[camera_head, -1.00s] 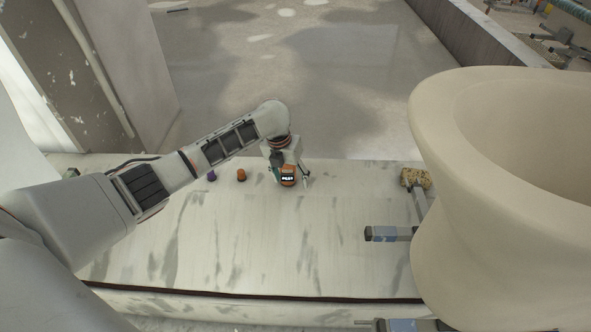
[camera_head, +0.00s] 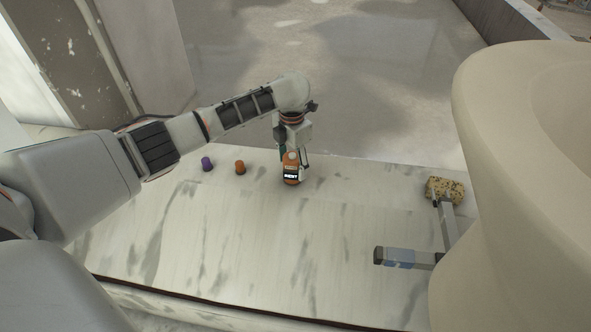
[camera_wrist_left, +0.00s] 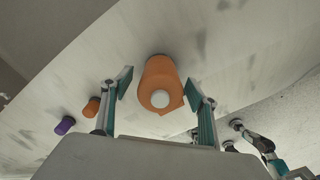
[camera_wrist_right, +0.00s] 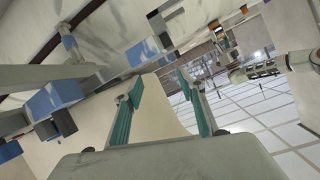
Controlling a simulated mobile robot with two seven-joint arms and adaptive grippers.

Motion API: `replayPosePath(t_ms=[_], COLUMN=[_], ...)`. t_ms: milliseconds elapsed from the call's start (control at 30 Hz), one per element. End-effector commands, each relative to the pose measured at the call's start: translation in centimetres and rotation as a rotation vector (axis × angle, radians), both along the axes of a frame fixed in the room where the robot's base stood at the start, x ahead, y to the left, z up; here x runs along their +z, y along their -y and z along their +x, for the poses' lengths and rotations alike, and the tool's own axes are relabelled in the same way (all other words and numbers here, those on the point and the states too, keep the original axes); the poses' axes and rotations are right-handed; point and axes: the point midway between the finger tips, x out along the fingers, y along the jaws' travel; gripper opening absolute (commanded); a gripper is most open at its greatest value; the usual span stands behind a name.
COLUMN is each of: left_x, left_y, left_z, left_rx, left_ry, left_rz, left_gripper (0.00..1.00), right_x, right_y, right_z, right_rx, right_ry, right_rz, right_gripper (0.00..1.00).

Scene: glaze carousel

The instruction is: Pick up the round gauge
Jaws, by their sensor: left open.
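I cannot make out a round gauge for certain in any view. An orange bottle (camera_head: 291,174) with a dark label and pale top stands on the marble-look slab. My left gripper (camera_head: 293,158) is over it, pointing down. In the left wrist view, the bottle (camera_wrist_left: 158,82) lies between the two spread fingers of my left gripper (camera_wrist_left: 160,90), with a gap on each side. My right gripper (camera_wrist_right: 160,85) is open and empty in the right wrist view. It is not seen in the head view.
A small orange piece (camera_head: 239,167) and a purple piece (camera_head: 207,163) stand left of the bottle. A speckled sponge-like block (camera_head: 445,190) and a grey-blue bar (camera_head: 408,257) are at right, beside a large cream vessel (camera_head: 530,130). The slab's front (camera_head: 250,255) is clear.

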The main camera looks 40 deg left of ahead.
Motion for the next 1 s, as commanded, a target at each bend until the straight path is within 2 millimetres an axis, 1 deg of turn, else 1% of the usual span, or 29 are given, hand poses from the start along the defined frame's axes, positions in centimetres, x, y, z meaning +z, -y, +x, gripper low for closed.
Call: replayPosePath(t_ms=[33, 100, 200, 433, 467, 500, 600, 900, 1000], left_x=[-2.0, -2.6, -2.8, -2.4, -2.4, -2.4, -2.4, -2.4, -1.7], left_y=[0.0, 0.0, 0.0, 0.0, 0.0, 0.0, 0.0, 0.0, 0.0], left_z=[-0.5, -0.4, -0.2, 0.0, 0.0, 0.0, -0.1, -0.1, 0.0], left_rx=[0.001, 0.0, 0.0, 0.0, 0.0, 0.0, 0.0, 0.0, 0.0], left_ry=[-0.015, -0.013, -0.007, 0.0, 0.0, 0.0, -0.001, -0.002, 0.0], left_rz=[0.002, 0.002, 0.001, 0.0, 0.0, 0.0, 0.0, 0.001, 0.001], left_gripper=[0.59, 0.59, 0.59, 0.59, 0.54, 0.44, 0.2, 0.2, 0.2], right_x=[-0.9, -0.9, -0.7, -0.4, -0.4, -0.4, -0.4, -0.4, 0.0], right_y=[-0.4, -0.9, -1.3, -1.3, -1.3, -1.3, -1.3, -1.3, -1.3], right_z=[-0.5, -0.6, -0.6, -0.5, -0.5, -0.5, -0.5, -0.5, -0.3], right_rx=[-0.01, -0.021, -0.032, -0.034, -0.034, -0.034, -0.034, -0.033, -0.03], right_ry=[-0.024, -0.032, -0.035, -0.03, -0.03, -0.03, -0.03, -0.03, -0.019], right_rz=[0.034, 0.07, 0.104, 0.112, 0.111, 0.111, 0.111, 0.11, 0.101], right_gripper=[0.4, 0.4, 0.4, 0.4, 0.4, 0.4, 0.4, 0.4, 0.4])
